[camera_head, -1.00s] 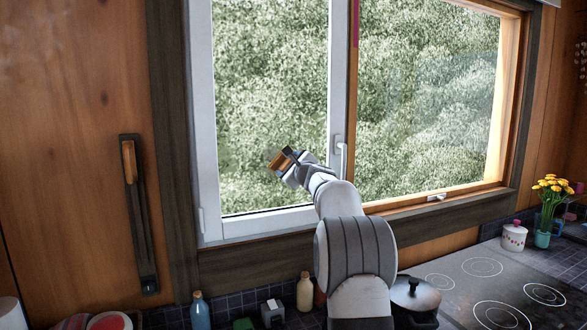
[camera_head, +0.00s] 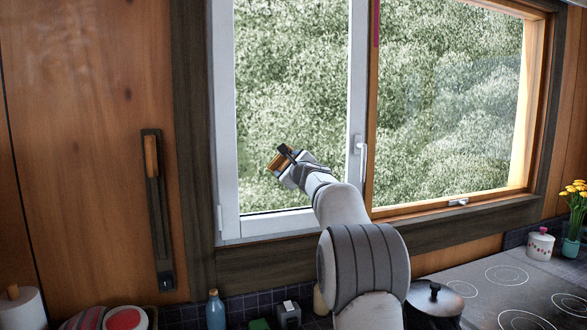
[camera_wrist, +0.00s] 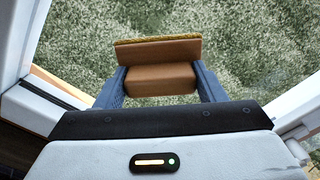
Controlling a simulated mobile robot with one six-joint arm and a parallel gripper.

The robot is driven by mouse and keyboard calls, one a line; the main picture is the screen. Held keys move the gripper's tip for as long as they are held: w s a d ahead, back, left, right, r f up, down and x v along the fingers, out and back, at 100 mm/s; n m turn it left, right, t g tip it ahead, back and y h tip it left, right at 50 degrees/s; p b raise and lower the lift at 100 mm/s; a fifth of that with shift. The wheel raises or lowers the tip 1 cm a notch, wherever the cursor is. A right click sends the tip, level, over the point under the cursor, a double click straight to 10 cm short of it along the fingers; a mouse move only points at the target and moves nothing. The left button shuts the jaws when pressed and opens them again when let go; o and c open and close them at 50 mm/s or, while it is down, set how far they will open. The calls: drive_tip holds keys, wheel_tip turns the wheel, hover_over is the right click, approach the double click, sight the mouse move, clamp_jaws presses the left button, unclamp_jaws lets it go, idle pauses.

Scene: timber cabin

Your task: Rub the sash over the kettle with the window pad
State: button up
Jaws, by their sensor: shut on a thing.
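My gripper (camera_head: 284,160) is shut on the window pad (camera_head: 275,164), a brown block with a thin yellowish face. In the wrist view the pad (camera_wrist: 158,52) shows between two blue-grey fingers (camera_wrist: 160,84), its face turned away from me. The white-framed sash (camera_head: 225,120) is the left one of the window. My gripper is in front of the lower part of its glass. I cannot tell whether the pad touches the glass. I cannot make out a kettle for certain; a small grey object (camera_head: 288,314) stands below the sash, partly cut off.
A wood-framed sash (camera_head: 440,205) is to the right, and a window handle (camera_head: 361,150) is close to my arm. Below stand a blue bottle (camera_head: 215,312), a lidded pot (camera_head: 434,299) and a hob (camera_head: 500,285). A dark rail (camera_head: 158,210) is on the left wall.

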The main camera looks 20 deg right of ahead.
drive_tip(key=shift+r+p, duration=0.75)
drive_tip(key=shift+r, duration=0.25)
drive_tip(key=shift+d+f+p, duration=0.1)
drive_tip(key=shift+d+p, duration=1.1)
drive_tip(key=shift+d, duration=4.35)
drive_tip(key=shift+a, duration=0.1)
drive_tip(key=s+b, duration=0.4)
drive_tip(key=s, duration=0.2)
drive_tip(key=shift+b, duration=0.3)
drive_tip(key=shift+s, duration=0.1)
